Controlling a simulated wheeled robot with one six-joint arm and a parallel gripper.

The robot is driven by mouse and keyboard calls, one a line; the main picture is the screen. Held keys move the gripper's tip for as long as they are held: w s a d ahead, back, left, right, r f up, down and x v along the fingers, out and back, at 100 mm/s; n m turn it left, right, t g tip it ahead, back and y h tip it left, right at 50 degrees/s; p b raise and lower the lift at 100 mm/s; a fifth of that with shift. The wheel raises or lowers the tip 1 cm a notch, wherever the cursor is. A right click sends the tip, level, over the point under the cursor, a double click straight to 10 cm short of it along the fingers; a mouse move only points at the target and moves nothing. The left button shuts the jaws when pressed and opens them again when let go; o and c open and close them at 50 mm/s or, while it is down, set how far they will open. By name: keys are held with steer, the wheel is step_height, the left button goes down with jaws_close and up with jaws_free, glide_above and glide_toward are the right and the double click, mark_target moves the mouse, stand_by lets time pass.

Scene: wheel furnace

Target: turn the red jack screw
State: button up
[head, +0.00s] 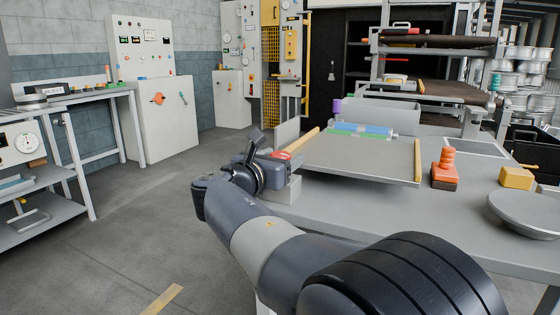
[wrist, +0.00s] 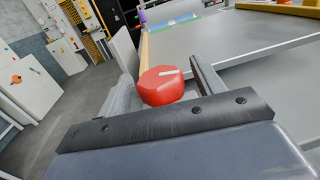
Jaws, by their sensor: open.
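The red jack screw (wrist: 161,88) is a red faceted knob with a white mark on top. In the wrist view it sits between the two fingers of my gripper (wrist: 160,72), close to the left one, with a gap to the right one. I cannot tell if the left finger touches it. In the head view a bit of the red knob (head: 284,155) shows by my gripper (head: 284,162) at the left corner of the table. My gripper is open, and hides most of the knob there.
A tilted grey plate (head: 362,160) with wooden side strips lies beside the knob on the grey table (head: 330,214). An orange stacked piece (head: 446,168), a yellow block (head: 516,178) and a round grey disc (head: 530,208) stand to the right. The floor (head: 130,215) at left is clear.

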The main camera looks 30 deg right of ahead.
steer(key=c, duration=0.9)
steer(key=shift+c, duration=0.2)
steer(key=shift+d+r+n+t+y, duration=0.1)
steer(key=shift+n+t+y, duration=0.2)
steer(key=shift+n+t, duration=0.15)
steer(key=shift+t, duration=0.35)
steer(key=shift+s+n+t+y, duration=0.1)
steer(key=shift+n+t+y, duration=0.7)
steer(key=shift+n+y, duration=0.1)
steer(key=n+t+y+b, duration=0.1)
steer(key=y, duration=0.1)
steer(key=n+t+y+b, duration=0.1)
steer(key=n+y, duration=0.1)
steer(key=y, duration=0.1)
steer(key=n+t+y+b, duration=0.1)
steer(key=n+t+y, duration=0.1)
steer(key=shift+d+f, duration=0.1)
steer(key=shift+f, duration=0.15)
steer(key=n+y, duration=0.2)
steer(key=y, duration=0.1)
steer(key=n+t+y, duration=0.1)
steer(key=n+y, duration=0.1)
steer(key=y, duration=0.1)
steer(key=shift+r, duration=0.1)
steer(key=shift+n+g+y, duration=0.5)
steer(key=shift+n+y, duration=1.35)
steer(key=shift+y, duration=1.05)
